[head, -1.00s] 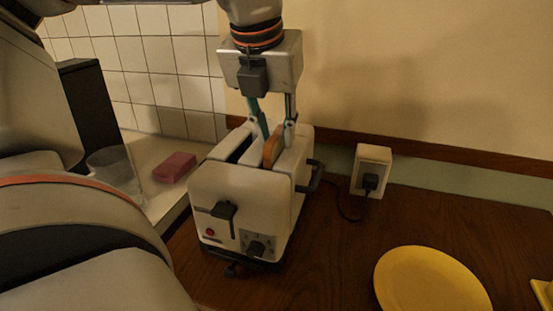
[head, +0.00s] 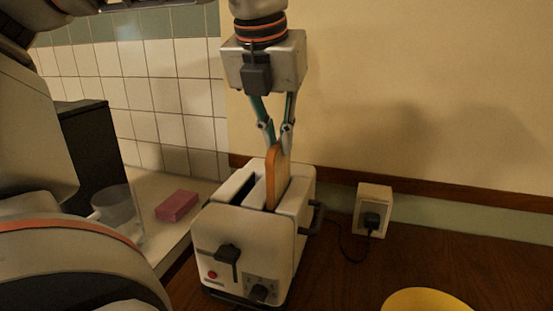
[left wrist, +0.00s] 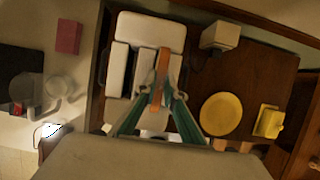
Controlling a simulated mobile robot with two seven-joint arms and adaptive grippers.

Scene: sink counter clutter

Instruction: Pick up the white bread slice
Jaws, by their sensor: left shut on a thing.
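The bread slice (head: 273,178) stands upright on edge in the right slot of the white toaster (head: 236,241), with its brown crust edge toward me. Its lower part is hidden in the slot, and its upper part stands above the toaster top. My left gripper (head: 276,143) points down from above and is shut on the top of the slice. In the left wrist view the slice (left wrist: 162,66) shows as a narrow brown strip between the fingertips (left wrist: 158,94). The other toaster slot looks empty. My right gripper is not in view.
A yellow plate (head: 427,301) lies on the wooden counter at right, and a yellow object (left wrist: 269,122) sits beside it. A wall outlet (head: 373,209) holds a plug with a cord. A pink block (head: 177,206) and a clear cup (head: 116,212) are at left.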

